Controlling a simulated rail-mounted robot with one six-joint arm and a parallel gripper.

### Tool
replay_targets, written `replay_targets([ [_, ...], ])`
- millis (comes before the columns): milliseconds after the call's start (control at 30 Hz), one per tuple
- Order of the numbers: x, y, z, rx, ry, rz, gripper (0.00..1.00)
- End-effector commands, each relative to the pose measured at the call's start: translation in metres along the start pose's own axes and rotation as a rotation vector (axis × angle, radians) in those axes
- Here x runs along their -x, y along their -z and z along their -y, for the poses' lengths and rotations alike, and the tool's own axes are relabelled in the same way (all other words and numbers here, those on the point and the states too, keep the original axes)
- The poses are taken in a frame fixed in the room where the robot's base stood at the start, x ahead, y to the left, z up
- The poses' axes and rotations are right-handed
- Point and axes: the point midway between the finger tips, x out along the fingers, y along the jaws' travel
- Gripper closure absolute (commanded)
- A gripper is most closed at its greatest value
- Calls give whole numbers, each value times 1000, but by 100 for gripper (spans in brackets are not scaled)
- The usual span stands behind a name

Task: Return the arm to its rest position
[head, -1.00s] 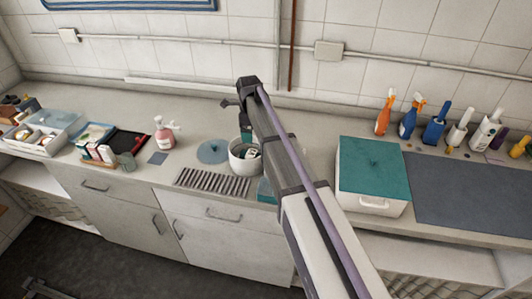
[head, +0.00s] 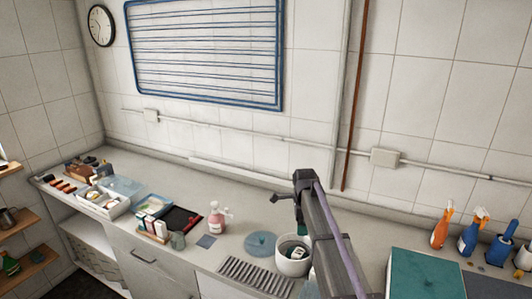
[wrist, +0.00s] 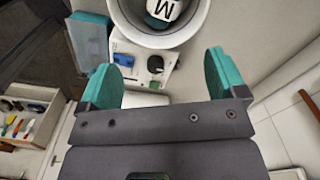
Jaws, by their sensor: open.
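My gripper shows in the wrist view (wrist: 165,82) as two teal finger pads set wide apart with nothing between them. In the head view my arm reaches up from the bottom right over the counter (head: 215,262), and its end is beside and above a white round pot (head: 292,266). The gripper's fingers are mostly hidden in the head view. In the wrist view the pot (wrist: 112,14) lies beyond the fingertips, apart from them, with a round item marked "M" (wrist: 164,10) inside.
A white box with a teal top (head: 428,275) and spray bottles (head: 440,228) stand right. Trays (head: 105,197) sit left. The wall above is clear of obstacles near my arm.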

Motion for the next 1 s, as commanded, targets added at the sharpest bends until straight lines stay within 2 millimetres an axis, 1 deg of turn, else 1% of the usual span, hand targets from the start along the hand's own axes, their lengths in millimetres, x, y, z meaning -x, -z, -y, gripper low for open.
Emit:
replay_targets([
  [33, 0, 2, -24, 186, -1, 0, 10],
  [67, -2, 3, -39, 324, -1, 0, 10],
  [100, -6, 5, -62, 513, -1, 0, 10],
  [167, -14, 8, -99, 785, 0, -1, 10],
  [200, -20, 10, -125, 958, 0, -1, 10],
  [267, -30, 13, -166, 1202, 0, -1, 10],
  [300, -37, 15, -194, 1353, -1, -1, 10],
  [400, -53, 20, -254, 1605, -1, -2, 10],
  [500, -65, 22, -290, 1646, -1, -2, 10],
  [567, -72, 23, -300, 1644, -1, -2, 10],
  [600, -75, 23, -300, 1644, -1, -2, 10],
  [700, -72, 23, -296, 1642, -1, -2, 10],
  [1000, -71, 23, -295, 1641, -1, -2, 10],
])
